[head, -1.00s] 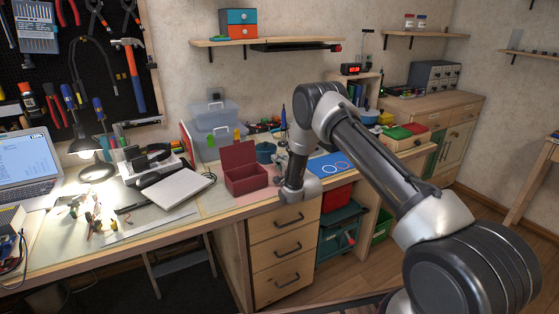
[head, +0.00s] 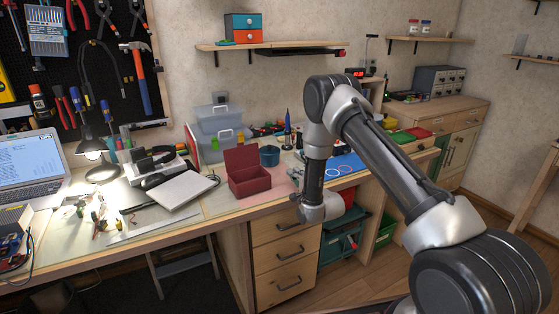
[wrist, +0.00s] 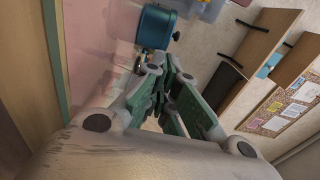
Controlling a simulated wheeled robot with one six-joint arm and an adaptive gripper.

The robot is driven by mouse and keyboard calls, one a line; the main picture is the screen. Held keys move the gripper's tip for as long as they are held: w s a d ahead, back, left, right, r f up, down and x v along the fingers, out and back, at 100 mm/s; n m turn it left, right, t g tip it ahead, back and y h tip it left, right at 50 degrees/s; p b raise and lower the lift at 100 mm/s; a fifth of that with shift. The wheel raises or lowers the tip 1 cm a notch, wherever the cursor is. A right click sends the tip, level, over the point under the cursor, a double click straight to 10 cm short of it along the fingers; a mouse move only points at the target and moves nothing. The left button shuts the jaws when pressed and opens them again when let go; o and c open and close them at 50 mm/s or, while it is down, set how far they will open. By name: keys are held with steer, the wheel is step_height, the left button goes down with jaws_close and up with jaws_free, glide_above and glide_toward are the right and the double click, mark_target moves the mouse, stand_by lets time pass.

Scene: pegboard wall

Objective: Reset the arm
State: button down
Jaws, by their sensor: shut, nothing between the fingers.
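My arm reaches in from the right in the head view, elbow raised, with its wrist low in front of the desk edge above the drawers. My gripper (wrist: 167,78) shows in the wrist view, its grey and green fingers drawn together with nothing between them. In the head view the fingers are mostly hidden by the wrist. The gripper is apart from the teal pot (wrist: 155,27), which lies beyond the fingertips in the wrist view and stands on the desk in the head view (head: 269,156).
An open dark red box (head: 250,182) stands on the desk (head: 130,240) left of my arm. A wooden drawer unit (head: 284,257) is just below the wrist. A blue mat (head: 347,166) lies behind the arm. Wall shelves (head: 270,45) hang above. The floor at right is clear.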

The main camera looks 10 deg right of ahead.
steer(key=d+r+n+g+h, duration=0.2)
steer(key=d+r+n, duration=0.15)
steer(key=r, duration=1.05)
steer(key=s+d+r+n+g+h, duration=0.1)
steer(key=s+d+r+n+g, duration=0.15)
steer(key=s+r, duration=0.3)
steer(key=s+d+r+n+g+h, duration=0.1)
steer(key=s+d+r, duration=0.35)
steer(key=r, duration=0.25)
steer(key=s+d+r+n+g, duration=0.1)
steer(key=s+n+g, duration=0.1)
steer(key=s, duration=1.1)
steer(key=s+d+r+n+g, duration=0.2)
steer(key=s+n+g, duration=0.1)
steer(key=s, duration=1)
steer(key=s+d+r+n+g+h, duration=0.1)
steer(key=s+d+n+g, duration=0.1)
steer(key=s, duration=1.1)
steer(key=shift+s+d+r, duration=0.2)
steer(key=shift+s+r, duration=0.05)
steer(key=shift+r, duration=0.05)
